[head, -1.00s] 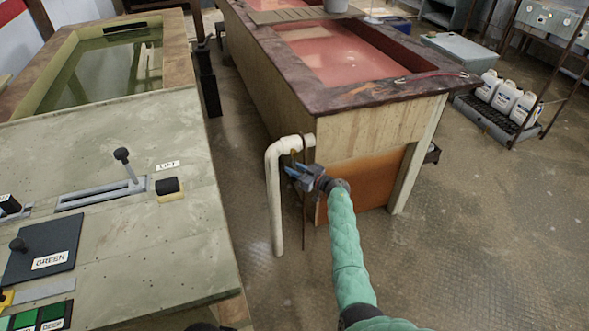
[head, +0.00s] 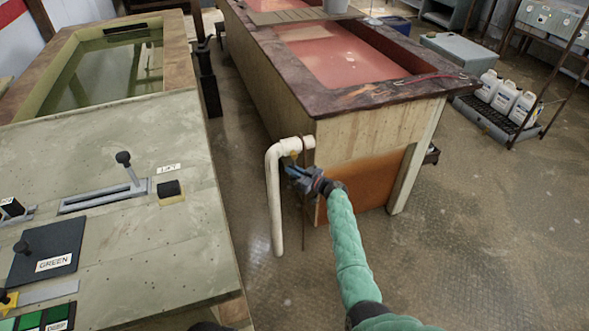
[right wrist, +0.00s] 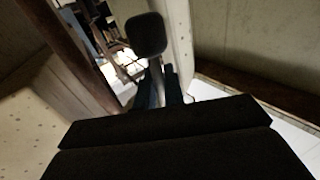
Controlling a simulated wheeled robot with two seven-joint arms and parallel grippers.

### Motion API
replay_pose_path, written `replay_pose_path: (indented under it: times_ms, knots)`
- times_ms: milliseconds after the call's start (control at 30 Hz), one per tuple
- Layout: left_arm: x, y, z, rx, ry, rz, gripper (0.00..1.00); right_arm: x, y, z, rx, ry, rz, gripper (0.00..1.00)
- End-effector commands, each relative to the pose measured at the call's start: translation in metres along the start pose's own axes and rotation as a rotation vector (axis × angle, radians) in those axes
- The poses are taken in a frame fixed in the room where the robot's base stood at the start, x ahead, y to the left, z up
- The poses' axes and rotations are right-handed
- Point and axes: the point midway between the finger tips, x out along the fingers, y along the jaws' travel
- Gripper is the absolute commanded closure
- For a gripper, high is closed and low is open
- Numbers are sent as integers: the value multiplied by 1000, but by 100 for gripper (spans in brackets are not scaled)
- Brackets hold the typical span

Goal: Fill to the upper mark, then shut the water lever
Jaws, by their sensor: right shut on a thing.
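A tank (head: 375,140) with a dark rim holds pinkish-red liquid (head: 340,52) in the middle of the head view. I cannot make out an upper mark on it. A white pipe (head: 274,200) bends down at its near left corner, with a small brass-coloured fitting (head: 294,154) by the bend. My right gripper (head: 291,172) is at this pipe, just below the fitting, shut on what seems to be the water lever, mostly hidden by the fingers. In the right wrist view a dark knob on a stem (right wrist: 147,35) stands between the blue fingers (right wrist: 160,92). My left gripper is not in view.
At left stands a control bench (head: 120,240) with a slotted lever (head: 129,168) and a panel labelled GREEN (head: 47,252). Behind it is a tank of greenish liquid (head: 110,72). White jugs (head: 505,97) stand on a low rack at right. The floor right of my arm is clear.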

Motion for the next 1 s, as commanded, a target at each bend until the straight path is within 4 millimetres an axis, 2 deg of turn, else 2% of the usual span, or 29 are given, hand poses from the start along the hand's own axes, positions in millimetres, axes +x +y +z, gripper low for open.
replay_pose_path:
  times_ms: [33,67,400,667,1000]
  knots:
    - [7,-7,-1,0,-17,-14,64,4,-1,-11,3,11,-5,100]
    - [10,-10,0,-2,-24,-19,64,5,-2,-12,9,16,-6,100]
    - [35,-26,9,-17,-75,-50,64,7,-6,-7,110,71,5,100]
    - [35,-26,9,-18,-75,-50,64,10,-12,-6,198,129,7,100]
    - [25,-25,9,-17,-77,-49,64,18,-24,-10,370,245,8,100]
